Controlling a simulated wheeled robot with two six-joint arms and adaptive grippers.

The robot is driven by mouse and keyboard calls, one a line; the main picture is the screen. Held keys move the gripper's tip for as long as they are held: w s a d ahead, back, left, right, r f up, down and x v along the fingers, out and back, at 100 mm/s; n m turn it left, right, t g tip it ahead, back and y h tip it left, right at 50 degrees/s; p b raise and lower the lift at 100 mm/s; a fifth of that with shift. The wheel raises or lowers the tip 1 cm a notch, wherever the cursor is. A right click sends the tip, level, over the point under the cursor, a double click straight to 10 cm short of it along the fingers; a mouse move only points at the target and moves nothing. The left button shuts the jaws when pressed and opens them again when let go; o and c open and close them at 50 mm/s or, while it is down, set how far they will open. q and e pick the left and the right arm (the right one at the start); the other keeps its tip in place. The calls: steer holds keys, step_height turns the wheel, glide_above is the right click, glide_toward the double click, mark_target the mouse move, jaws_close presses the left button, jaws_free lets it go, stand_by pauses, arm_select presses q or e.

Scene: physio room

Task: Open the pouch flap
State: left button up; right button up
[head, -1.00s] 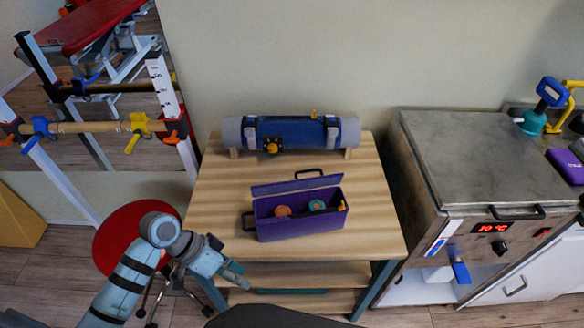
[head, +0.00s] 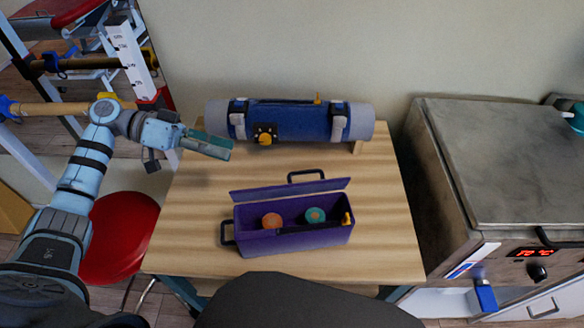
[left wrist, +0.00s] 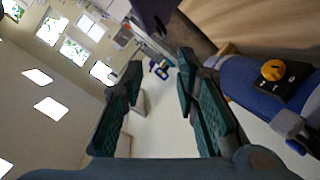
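A blue wrap, seemingly the pouch (head: 295,121), lies around a grey roll (head: 360,122) at the back of the wooden table. It has two strap fittings and a black plate with a yellow knob (head: 265,138). In the left wrist view, the knob (left wrist: 273,70) and blue wrap (left wrist: 245,82) are at the right. I cannot make out a separate flap edge. My left gripper (head: 222,146) is in front of the roll's left end, left of the knob. Its fingers are apart and empty in the left wrist view (left wrist: 160,68). My right gripper is out of view.
A purple box (head: 295,241) with its lid raised stands mid-table, holding an orange and a teal round item. A metal-topped heater unit (head: 500,160) is at right. A red stool (head: 120,235) is at left. The table's front left is clear.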

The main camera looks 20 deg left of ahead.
mark_target(289, 182)
arm_select(q)
steer(key=f+x, duration=0.1)
steer(key=x, duration=1.4)
steer(key=shift+a, duration=0.15)
